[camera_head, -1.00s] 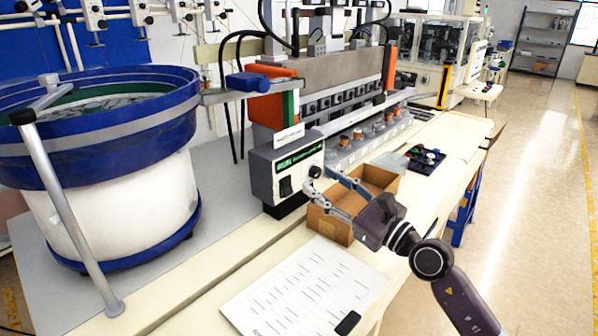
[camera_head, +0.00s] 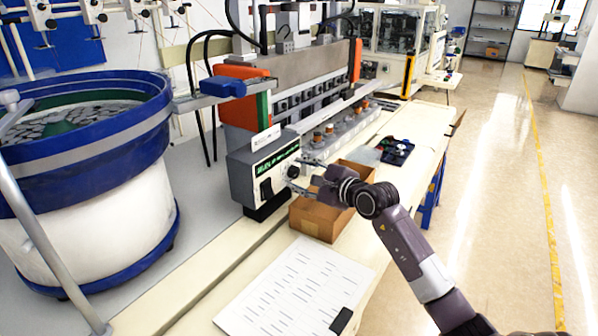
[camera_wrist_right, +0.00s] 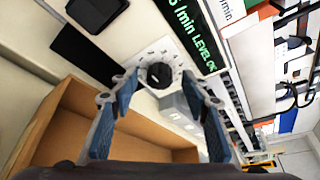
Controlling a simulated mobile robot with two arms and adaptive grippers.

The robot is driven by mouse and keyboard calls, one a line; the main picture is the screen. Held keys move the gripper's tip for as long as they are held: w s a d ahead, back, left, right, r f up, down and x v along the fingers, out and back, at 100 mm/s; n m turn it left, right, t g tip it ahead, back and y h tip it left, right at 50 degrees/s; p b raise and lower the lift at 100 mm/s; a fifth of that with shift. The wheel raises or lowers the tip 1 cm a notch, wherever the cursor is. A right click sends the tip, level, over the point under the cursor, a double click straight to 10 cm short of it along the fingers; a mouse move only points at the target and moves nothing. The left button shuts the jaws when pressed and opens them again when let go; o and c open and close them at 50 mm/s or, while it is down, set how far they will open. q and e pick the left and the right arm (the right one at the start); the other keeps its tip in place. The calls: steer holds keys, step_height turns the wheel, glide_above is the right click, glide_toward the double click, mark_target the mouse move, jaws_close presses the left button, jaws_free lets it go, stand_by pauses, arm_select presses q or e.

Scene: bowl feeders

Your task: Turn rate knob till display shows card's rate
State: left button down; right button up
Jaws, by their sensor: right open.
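The grey control box (camera_head: 258,177) has a green-lit display (camera_head: 277,158), a rocker switch (camera_head: 266,189) and a small rate knob (camera_head: 293,171). In the right wrist view, the black round knob (camera_wrist_right: 159,75) sits on a pale dial plate. The display (camera_wrist_right: 196,38) reads "/min LEVEL OK"; its number is cut off. A white card (camera_head: 265,137) stands on the box; its partial text "/min" shows in the wrist view (camera_wrist_right: 227,10). My right gripper (camera_wrist_right: 160,80) is open, its blue-padded fingers on either side of the knob; contact cannot be told. My left gripper is out of view.
An open cardboard box (camera_head: 316,217) stands just below my right gripper. A printed sheet (camera_head: 290,287) with a black object lies on the table front. The blue bowl feeder (camera_head: 90,130) stands at left. A dark tray (camera_head: 395,150) of parts lies behind.

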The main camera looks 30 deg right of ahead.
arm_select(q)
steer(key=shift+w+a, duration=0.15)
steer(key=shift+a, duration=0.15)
arm_select(e)
steer(key=shift+w, duration=0.15)
steer(key=shift+c, duration=0.2)
steer(key=c, duration=1.1)
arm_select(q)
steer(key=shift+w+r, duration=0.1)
